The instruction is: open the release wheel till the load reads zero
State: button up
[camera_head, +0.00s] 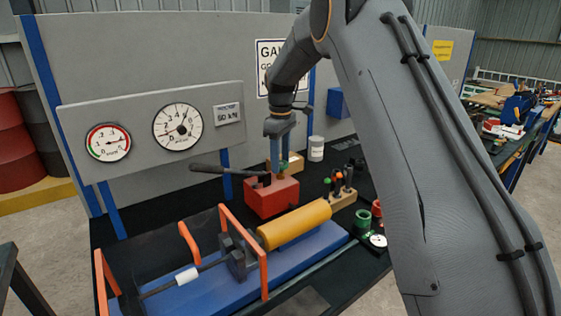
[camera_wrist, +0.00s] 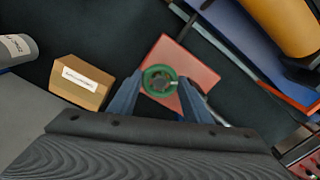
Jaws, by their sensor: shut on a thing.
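The green release wheel (camera_wrist: 159,81) sits on top of a red block (camera_wrist: 190,62). In the wrist view my gripper (camera_wrist: 159,92) has one finger on each side of the wheel and is shut on it. In the head view my gripper (camera_head: 280,168) points down over the red block (camera_head: 270,200), and its fingers largely hide the wheel. A large white dial (camera_head: 178,127) with black numerals hangs on the grey panel. Its needle reading is too small to tell. A smaller dial (camera_head: 108,142) with a green and red rim is left of it.
A black lever (camera_head: 228,171) reaches left from the red block. A yellow cylinder (camera_head: 294,224) on a blue bed (camera_head: 225,284) and orange guards (camera_head: 243,251) stand in front. A labelled tan box (camera_wrist: 80,83) and a white canister (camera_head: 316,149) are nearby.

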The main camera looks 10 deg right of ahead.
jog(key=n, duration=0.5)
jog(key=shift+w+r+n, duration=0.1)
jog(key=shift+n, duration=0.2)
jog(key=n, duration=0.4)
jog(key=shift+n+b, duration=0.3)
jog(key=shift+b, duration=0.05)
jog(key=shift+n, duration=0.3)
jog(key=o, duration=1.1)
jog(key=shift+c, duration=0.2)
jog(key=shift+r+b, duration=1.1)
jog(key=shift+r, duration=2.8)
